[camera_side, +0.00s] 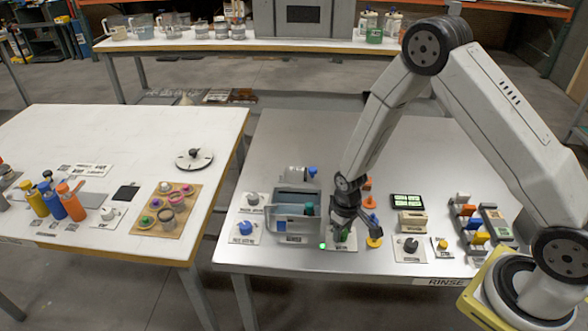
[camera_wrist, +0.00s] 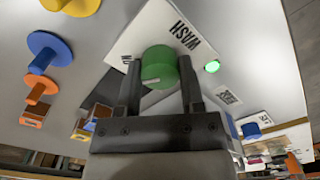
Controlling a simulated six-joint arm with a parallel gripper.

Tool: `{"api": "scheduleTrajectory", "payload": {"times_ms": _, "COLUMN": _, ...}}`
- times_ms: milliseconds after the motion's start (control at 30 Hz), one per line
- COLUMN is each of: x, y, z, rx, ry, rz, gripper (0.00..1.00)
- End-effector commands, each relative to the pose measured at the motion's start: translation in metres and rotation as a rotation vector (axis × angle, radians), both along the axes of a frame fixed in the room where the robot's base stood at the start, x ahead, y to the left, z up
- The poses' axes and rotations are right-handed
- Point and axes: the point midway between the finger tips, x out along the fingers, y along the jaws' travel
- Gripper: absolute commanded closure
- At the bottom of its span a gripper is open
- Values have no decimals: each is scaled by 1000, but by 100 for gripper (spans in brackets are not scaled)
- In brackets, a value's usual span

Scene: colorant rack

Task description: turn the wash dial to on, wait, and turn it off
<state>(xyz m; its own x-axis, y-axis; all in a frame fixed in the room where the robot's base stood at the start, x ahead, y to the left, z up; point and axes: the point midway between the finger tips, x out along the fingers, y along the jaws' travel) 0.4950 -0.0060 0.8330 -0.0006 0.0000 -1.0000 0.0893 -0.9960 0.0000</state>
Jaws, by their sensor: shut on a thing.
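The wash dial is a green knob (camera_wrist: 158,68) on a white plate marked WASH (camera_wrist: 150,30). In the wrist view my gripper (camera_wrist: 160,72) has one finger on each side of the knob and is shut on it. A pale mark shows on the knob's near side. A small green light (camera_wrist: 212,66) beside the plate glows; it also shows in the side view (camera_side: 322,245). In the side view my gripper (camera_side: 343,226) points down over the wash plate (camera_side: 341,246) and hides most of the knob.
A grey-blue basin (camera_side: 292,215) stands just left of my gripper. Orange, blue and yellow pegs (camera_side: 374,242) stand close on its right. The metal table is clear toward the back.

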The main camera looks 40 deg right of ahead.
Motion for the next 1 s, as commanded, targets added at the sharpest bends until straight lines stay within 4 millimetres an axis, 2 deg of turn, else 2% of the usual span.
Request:
{"api": "scheduleTrajectory", "payload": {"times_ms": 400, "x": 1, "y": 0, "z": 1, "rx": 0, "ry": -3, "rz": -257, "gripper": 100}}
{"api": "scheduleTrajectory", "payload": {"times_ms": 967, "x": 1, "y": 0, "z": 1, "rx": 1, "ry": -4, "rz": -303, "gripper": 100}}
{"api": "scheduleTrajectory", "payload": {"times_ms": 1000, "x": 1, "y": 0, "z": 1, "rx": 1, "ry": -4, "rz": -303, "gripper": 45}}
